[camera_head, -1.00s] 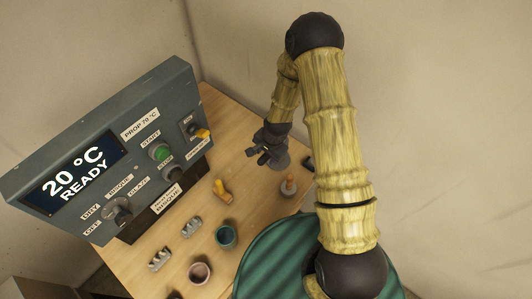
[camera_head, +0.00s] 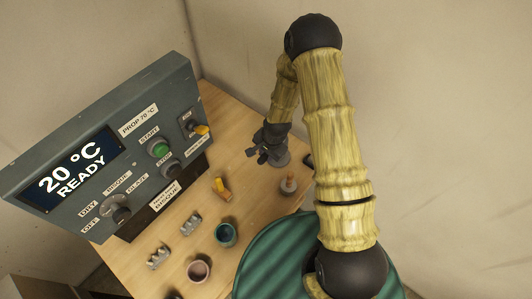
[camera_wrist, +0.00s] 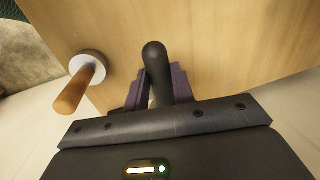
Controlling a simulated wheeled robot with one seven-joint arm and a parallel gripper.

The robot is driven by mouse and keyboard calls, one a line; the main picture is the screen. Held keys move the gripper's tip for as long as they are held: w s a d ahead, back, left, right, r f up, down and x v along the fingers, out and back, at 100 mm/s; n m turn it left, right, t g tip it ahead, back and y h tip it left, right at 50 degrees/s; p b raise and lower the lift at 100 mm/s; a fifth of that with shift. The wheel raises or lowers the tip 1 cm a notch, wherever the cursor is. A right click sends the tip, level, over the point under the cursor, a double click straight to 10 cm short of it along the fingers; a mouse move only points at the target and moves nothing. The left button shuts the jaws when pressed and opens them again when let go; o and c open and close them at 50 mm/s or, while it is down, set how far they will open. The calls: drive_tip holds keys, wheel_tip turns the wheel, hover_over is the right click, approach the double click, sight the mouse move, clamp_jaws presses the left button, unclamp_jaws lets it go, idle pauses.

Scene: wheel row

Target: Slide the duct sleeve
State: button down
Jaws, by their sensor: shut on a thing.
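My gripper (camera_head: 263,155) is at the far end of the wooden table in the head view. In the wrist view my gripper (camera_wrist: 158,90) is shut on a dark, round-ended handle (camera_wrist: 154,58), which stands between its two purplish fingers. A grey rounded piece (camera_head: 281,159) shows beside the fingers in the head view. I cannot tell for sure which part is the duct sleeve; the handle's lower part is hidden by the gripper.
A wooden peg on a pale round base (camera_wrist: 80,85) stands left of my gripper in the wrist view; it also shows in the head view (camera_head: 289,184). A control panel (camera_head: 110,150) reads "20 °C READY". Cups, including a teal one (camera_head: 226,234), and small pieces occupy the near table.

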wheel_tip(320, 180, down, 8)
drive_tip(key=b, duration=0.5)
drive_tip(key=shift+b, duration=0.3)
drive_tip(key=shift+s, duration=0.1)
drive_tip(key=c, duration=1.2)
unclamp_jaws()
drive_tip(key=shift+o, duration=0.2)
drive_tip(key=shift+r, duration=0.15)
wheel_tip(320, 180, up, 17)
drive_tip(key=s+d+b, duration=0.2)
drive_tip(key=shift+d, duration=0.2)
drive_tip(key=shift+s, duration=0.1)
